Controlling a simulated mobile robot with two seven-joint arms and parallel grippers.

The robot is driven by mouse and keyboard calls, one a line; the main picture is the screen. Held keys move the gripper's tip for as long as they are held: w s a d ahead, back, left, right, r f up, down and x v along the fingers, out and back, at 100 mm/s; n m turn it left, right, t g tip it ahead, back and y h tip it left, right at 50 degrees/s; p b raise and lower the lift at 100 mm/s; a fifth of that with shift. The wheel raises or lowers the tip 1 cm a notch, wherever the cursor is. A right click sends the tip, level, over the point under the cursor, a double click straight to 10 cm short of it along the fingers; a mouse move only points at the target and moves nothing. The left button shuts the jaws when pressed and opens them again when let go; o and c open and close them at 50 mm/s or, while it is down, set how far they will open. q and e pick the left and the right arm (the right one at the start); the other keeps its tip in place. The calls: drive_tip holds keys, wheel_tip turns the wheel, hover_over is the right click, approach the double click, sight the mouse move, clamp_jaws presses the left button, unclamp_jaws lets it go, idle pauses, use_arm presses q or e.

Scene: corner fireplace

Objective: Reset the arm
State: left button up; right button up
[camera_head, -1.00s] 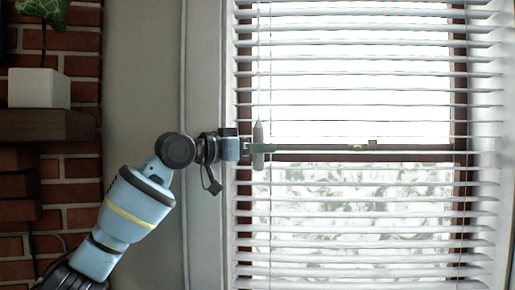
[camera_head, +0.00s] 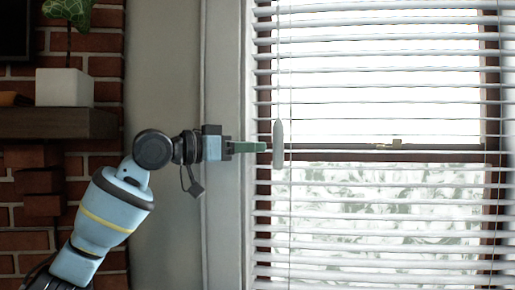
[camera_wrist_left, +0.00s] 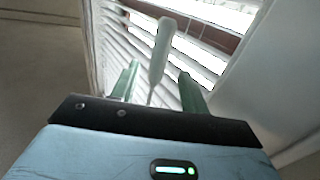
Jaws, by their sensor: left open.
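My left arm comes in from the lower left in the head view. My left gripper (camera_head: 262,147) has green fingers that point right toward the window. In the left wrist view the two green fingers (camera_wrist_left: 158,88) stand apart with nothing gripped between them. A grey-white cord pull (camera_head: 278,143) hangs on a thin cord in front of the blinds, just right of the fingertips. In the left wrist view the cord pull (camera_wrist_left: 161,50) shows beyond and between the fingers, apart from them. My right gripper is not in view.
White horizontal blinds (camera_head: 390,232) cover the window at the right. A wooden mantel (camera_head: 58,123) with a white planter (camera_head: 64,87) juts from the brick wall (camera_head: 94,202) at the left. Bare wall lies between.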

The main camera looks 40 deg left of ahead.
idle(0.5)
use_arm(q)
drive_tip(key=w+d+f+g, duration=0.1)
drive_tip(key=w+d+f, duration=0.2)
drive_tip(key=f, duration=0.9)
drive_tip(key=w+d+f+n+g+y, duration=0.1)
drive_tip(key=w+d+f, duration=0.2)
drive_tip(key=f, duration=0.9)
drive_tip(key=w+d+f, duration=0.3)
drive_tip(key=f, duration=0.9)
drive_tip(key=s+d+f+n+g+y, duration=0.1)
drive_tip(key=s+d+f, duration=0.15)
drive_tip(key=f, duration=0.65)
drive_tip(key=s+d+f+g+y, duration=0.1)
drive_tip(key=s+f, duration=0.3)
drive_tip(key=f, duration=0.5)
drive_tip(key=s+d+f+g+y, duration=0.1)
drive_tip(key=s+f, duration=0.6)
drive_tip(key=s, duration=0.3)
drive_tip(key=s+d+f+g+y, duration=0.1)
drive_tip(key=s+d+f, duration=0.1)
drive_tip(key=s+f, duration=0.6)
drive_tip(key=s+d+f+n, duration=0.1)
drive_tip(key=s+f, duration=0.6)
drive_tip(key=s, duration=0.7)
drive_tip(key=shift+d+f+g+y, duration=0.25)
drive_tip(key=shift+d+g+y, duration=0.15)
drive_tip(key=shift+d, duration=0.35)
